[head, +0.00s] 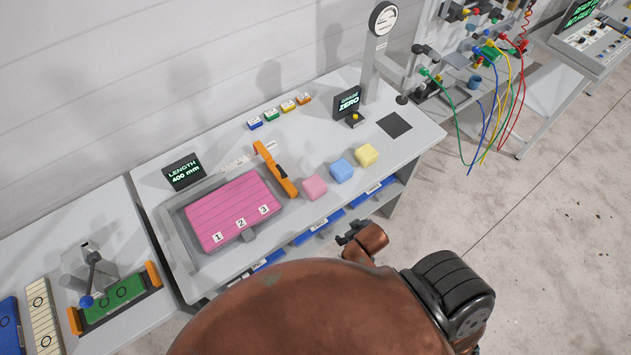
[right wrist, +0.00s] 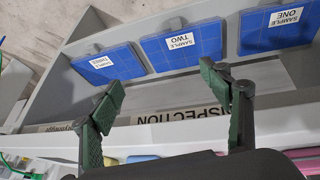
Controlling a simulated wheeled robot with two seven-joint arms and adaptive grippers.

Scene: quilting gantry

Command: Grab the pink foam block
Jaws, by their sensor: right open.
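The pink foam block (head: 314,187) is a small cube on the grey table near its front edge, in the head view. A blue block (head: 342,171) and a yellow block (head: 366,155) stand to its right in a row. My right gripper (head: 352,234) is in front of the table, below and to the right of the pink block, apart from it. In the right wrist view its two green fingers (right wrist: 166,90) are spread with nothing between them. I cannot single out the pink block in that view. My left gripper is not in view.
A gauge stand (head: 372,65) rises behind.

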